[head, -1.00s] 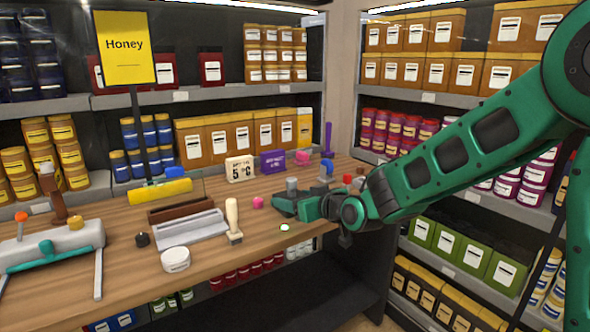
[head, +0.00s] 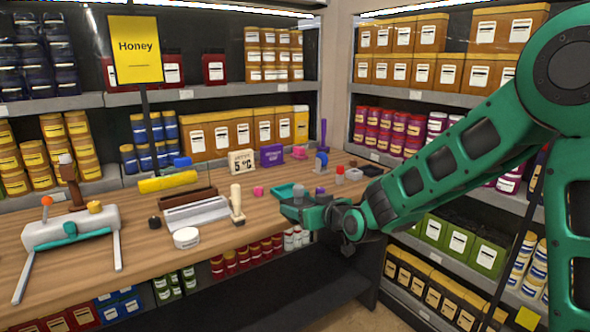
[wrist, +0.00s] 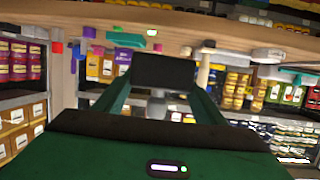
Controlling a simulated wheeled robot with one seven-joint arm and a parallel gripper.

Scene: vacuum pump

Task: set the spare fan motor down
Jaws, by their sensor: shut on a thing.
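My gripper (head: 302,211) is in the middle of the head view, reaching left over the front part of the wooden table. A small grey cylinder, which I take to be the spare fan motor (head: 298,190), stands up from between its fingers. In the wrist view, which looks upside down, the green fingers close around a dark block (wrist: 165,68), with a grey piece (wrist: 157,105) beside it. I cannot tell whether the block is part of the motor. The motor's underside and any gap to the table are hidden by the gripper.
A teal tray (head: 284,190) lies just behind the gripper. Small red, blue and grey parts (head: 354,174) stand behind right. The table's front edge is close.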

